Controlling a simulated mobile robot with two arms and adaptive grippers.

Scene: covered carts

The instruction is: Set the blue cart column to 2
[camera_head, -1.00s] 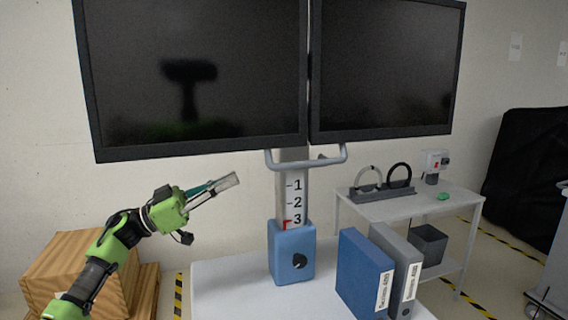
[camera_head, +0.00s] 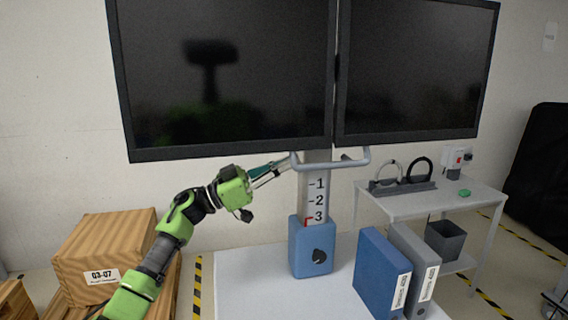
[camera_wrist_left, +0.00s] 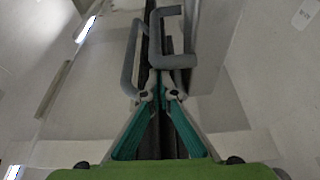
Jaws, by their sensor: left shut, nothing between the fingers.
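The blue cart's column (camera_head: 319,185) stands on a white top, with a scale marked 1, 2 and 3. A red pointer (camera_head: 308,221) on the blue housing (camera_head: 311,257) is at 3. My left gripper (camera_head: 288,163) is shut and empty at the handle's left end. In the left wrist view its fingertips (camera_wrist_left: 160,94) are close to the bar; I cannot tell whether they touch. My right gripper is out of view.
Two large black monitors (camera_head: 222,80) hang above. Blue (camera_head: 380,275) and grey binders stand on the cart top, right of the housing. A side table (camera_head: 440,200) stands behind at the right. The cart top's left part is clear.

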